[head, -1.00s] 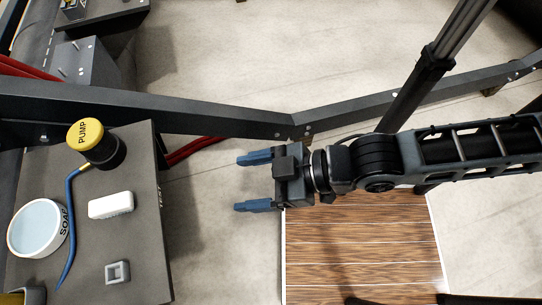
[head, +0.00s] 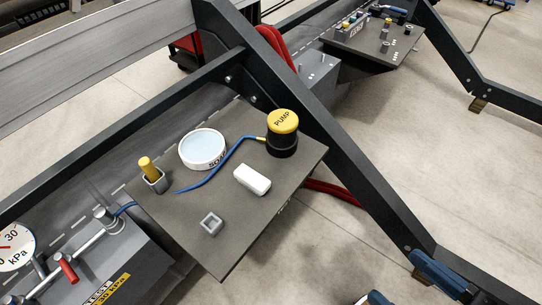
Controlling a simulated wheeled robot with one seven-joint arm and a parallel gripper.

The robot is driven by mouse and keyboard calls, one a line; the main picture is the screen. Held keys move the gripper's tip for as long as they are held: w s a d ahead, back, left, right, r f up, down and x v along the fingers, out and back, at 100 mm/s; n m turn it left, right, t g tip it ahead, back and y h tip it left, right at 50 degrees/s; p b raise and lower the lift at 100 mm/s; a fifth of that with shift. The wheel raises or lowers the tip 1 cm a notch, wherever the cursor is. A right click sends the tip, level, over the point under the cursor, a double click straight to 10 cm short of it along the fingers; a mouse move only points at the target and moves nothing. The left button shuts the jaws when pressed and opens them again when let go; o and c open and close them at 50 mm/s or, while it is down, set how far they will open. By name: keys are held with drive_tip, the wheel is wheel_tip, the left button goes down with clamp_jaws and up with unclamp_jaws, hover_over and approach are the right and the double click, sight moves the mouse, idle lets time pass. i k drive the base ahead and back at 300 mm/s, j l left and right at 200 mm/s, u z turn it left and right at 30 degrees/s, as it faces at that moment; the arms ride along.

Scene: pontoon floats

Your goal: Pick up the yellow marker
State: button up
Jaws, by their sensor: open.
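The yellow marker (head: 147,167) stands upright, tilted slightly, in a grey square holder (head: 156,182) at the left corner of the dark shelf. Its lower part is hidden inside the holder. My gripper (head: 408,286) shows only at the bottom right edge, as two blue fingers spread apart. It is open, with nothing visible between the fingers, and far to the right of the marker. The rest of the gripper is outside the picture.
A dark beam (head: 350,170) runs between shelf and gripper. A pressure gauge (head: 14,246) is at left.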

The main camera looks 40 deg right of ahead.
sight(147, 165)
drive_tip(key=u, duration=1)
drive_tip(key=i+l, duration=0.15)
drive_tip(key=i+l+u, duration=0.1)
drive_tip(key=l, duration=0.3)
drive_tip(key=i+l, duration=0.15)
drive_tip(key=i, duration=0.1)
